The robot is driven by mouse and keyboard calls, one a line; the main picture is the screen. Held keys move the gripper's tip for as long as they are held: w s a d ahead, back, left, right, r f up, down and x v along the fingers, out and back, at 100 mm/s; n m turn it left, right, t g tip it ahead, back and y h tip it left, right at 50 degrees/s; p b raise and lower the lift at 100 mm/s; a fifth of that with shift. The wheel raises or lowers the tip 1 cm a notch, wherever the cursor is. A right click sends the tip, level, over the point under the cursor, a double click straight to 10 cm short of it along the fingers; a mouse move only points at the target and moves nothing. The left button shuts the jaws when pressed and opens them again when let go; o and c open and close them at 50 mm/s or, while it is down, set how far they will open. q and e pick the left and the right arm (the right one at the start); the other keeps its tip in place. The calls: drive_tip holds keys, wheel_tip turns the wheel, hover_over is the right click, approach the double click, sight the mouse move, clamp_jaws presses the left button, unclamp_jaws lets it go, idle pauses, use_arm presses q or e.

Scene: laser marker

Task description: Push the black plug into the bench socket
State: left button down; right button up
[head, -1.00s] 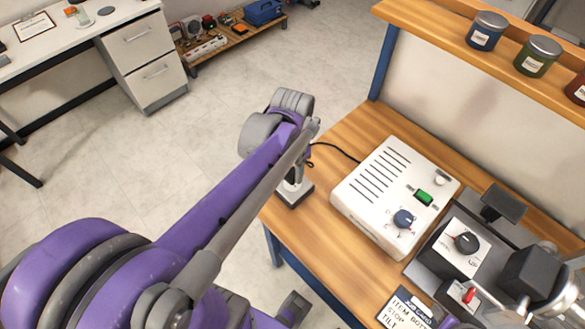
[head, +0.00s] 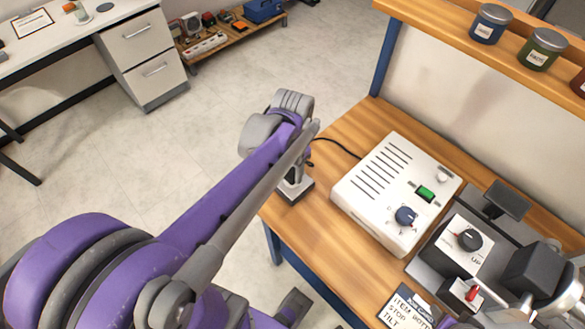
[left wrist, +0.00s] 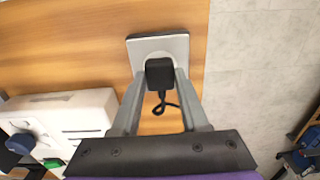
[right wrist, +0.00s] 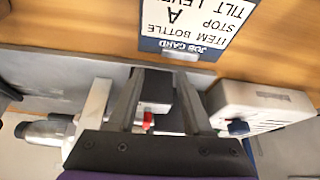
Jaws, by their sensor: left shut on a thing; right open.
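The black plug (left wrist: 160,73) sits between the fingers of my left gripper (left wrist: 158,77), which is shut on it. The bench socket (left wrist: 178,42) is a grey plate with a round pale face, right behind the plug in the left wrist view. The plug overlaps that face; I cannot tell how deep it sits. In the head view my left gripper (head: 296,176) is over the socket (head: 291,196) at the bench's left edge, and the arm hides most of the plug. My right gripper (right wrist: 156,80) is open and empty above the marker machine.
A white box (head: 395,190) with a green switch and blue knob stands on the bench, its black cord (head: 335,143) running toward the socket. Right of it are a grey machine (head: 470,235) with a red lever and a job card (head: 405,308). Jars (head: 491,27) line the shelf.

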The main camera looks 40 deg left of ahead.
use_arm(q)
drive_tip(key=shift+f, duration=0.5)
use_arm(e)
drive_tip(key=shift+f, duration=0.25)
idle(1.4)
use_arm(q)
unclamp_jaws()
idle(0.5)
drive_tip(key=shift+r, duration=0.1)
use_arm(e)
drive_tip(key=shift+r, duration=0.1)
use_arm(q)
drive_tip(key=shift+r+p, duration=2)
drive_tip(key=shift+r, duration=0.95)
use_arm(e)
drive_tip(key=r, duration=0.2)
drive_tip(key=w+r, duration=0.1)
drive_tip(key=r, duration=0.2)
drive_tip(key=shift+w, duration=0.15)
use_arm(q)
clamp_jaws()
